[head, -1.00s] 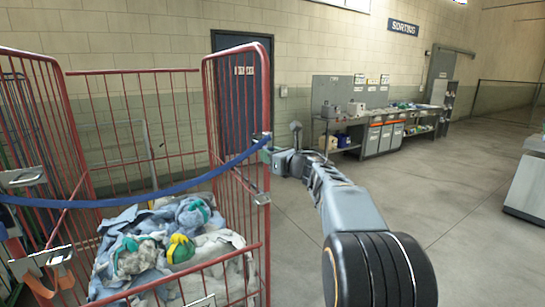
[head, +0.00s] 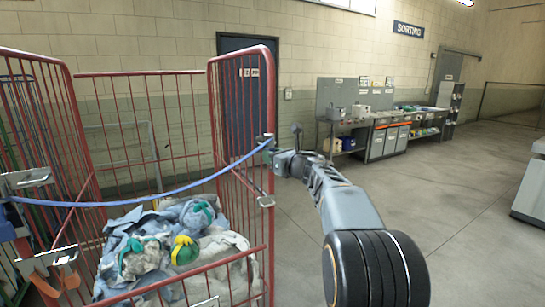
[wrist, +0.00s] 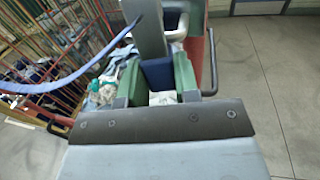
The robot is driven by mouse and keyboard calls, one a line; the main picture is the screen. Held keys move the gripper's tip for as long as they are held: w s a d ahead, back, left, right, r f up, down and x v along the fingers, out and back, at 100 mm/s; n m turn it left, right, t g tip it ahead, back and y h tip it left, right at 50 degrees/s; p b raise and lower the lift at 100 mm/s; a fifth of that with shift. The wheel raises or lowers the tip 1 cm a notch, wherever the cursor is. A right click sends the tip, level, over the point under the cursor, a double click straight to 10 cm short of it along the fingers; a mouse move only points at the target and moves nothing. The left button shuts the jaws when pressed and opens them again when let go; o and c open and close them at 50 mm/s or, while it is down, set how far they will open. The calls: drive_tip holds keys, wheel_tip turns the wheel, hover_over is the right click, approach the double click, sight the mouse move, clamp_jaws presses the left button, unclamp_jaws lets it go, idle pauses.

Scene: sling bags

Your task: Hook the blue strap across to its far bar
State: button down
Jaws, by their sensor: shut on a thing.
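The blue strap (head: 150,195) runs from the left post of the red cage trolley, sags across its open front and rises to my gripper (head: 268,145) at the right post (head: 265,180). In the wrist view the strap (wrist: 85,66) comes in from the left. My gripper (wrist: 157,76) shows green pads shut on the strap's dark blue end (wrist: 158,72). The red right post (wrist: 208,60) stands just right of the pads. A grey metal piece rises above the held end. I cannot tell whether the end touches the bar.
The cage holds blue and grey cloths (head: 150,245) with green and yellow bundles. Metal latches (head: 25,180) sit on the left post, and another on the right side. A sorting bench (head: 375,135) stands by the back wall.

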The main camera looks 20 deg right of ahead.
drive_tip(key=shift+f, duration=0.2)
drive_tip(key=shift+f+b, duration=0.85)
drive_tip(key=shift+b, duration=0.35)
drive_tip(key=shift+c, duration=1.9)
unclamp_jaws()
drive_tip(key=shift+s, duration=0.1)
drive_tip(key=s+b, duration=0.3)
drive_tip(key=s, duration=0.3)
drive_tip(key=shift+s+d+b, duration=0.3)
drive_tip(key=shift+s+d, duration=0.1)
